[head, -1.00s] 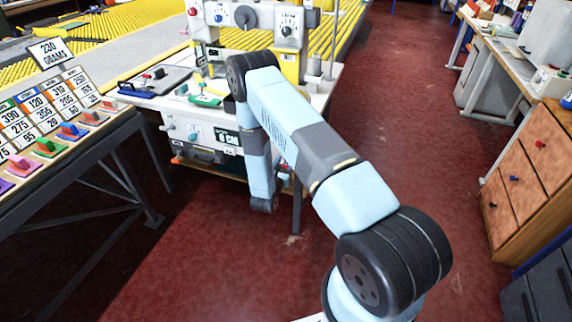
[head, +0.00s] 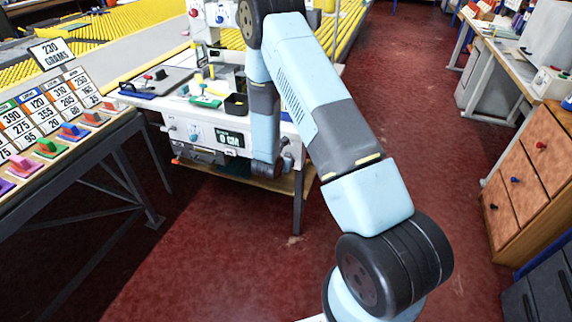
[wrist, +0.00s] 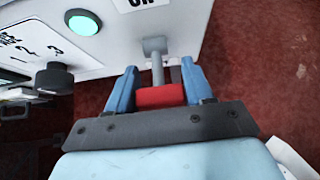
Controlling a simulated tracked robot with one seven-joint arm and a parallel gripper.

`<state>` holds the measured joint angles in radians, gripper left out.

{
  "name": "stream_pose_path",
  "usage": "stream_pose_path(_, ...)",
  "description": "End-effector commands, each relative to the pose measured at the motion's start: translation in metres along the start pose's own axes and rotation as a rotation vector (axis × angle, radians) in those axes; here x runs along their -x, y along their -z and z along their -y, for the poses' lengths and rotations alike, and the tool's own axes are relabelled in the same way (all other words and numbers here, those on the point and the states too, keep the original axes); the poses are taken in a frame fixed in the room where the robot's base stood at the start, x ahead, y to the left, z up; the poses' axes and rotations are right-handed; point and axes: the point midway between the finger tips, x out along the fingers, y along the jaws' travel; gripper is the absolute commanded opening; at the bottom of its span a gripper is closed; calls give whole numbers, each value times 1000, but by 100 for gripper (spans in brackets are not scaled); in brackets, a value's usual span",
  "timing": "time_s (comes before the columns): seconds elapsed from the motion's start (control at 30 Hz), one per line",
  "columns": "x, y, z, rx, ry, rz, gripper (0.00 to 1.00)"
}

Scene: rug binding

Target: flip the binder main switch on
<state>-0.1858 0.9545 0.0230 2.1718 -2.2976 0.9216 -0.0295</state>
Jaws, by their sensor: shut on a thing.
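The binder's main switch is a grey lever (wrist: 156,58) with a red block-like handle (wrist: 160,97) on the pale front panel (wrist: 120,40), seen in the wrist view. My gripper (wrist: 158,80) has its two blue fingers on either side of the red handle and is shut on it. The lever stands out from the panel. A label at the top edge of the wrist view is cut off and seems to read ON. In the head view the binder (head: 205,128) stands at the back, and my arm hides the gripper and the switch.
A green lamp (wrist: 82,22) and a black dial (wrist: 54,77) with numbers sit on the panel left of the lever. In the head view a display (head: 230,139) reads 0 CM. A sample rack (head: 45,125) is at left, drawers (head: 520,180) at right. Red floor between is clear.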

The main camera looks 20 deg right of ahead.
Motion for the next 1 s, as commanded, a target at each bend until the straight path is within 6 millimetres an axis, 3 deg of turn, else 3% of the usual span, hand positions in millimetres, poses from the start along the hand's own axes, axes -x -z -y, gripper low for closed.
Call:
stream_pose_path(0.5,5,-13,3,-4,4,-337,21)
stream_pose_path(1.0,5,-16,3,-3,5,-407,21)
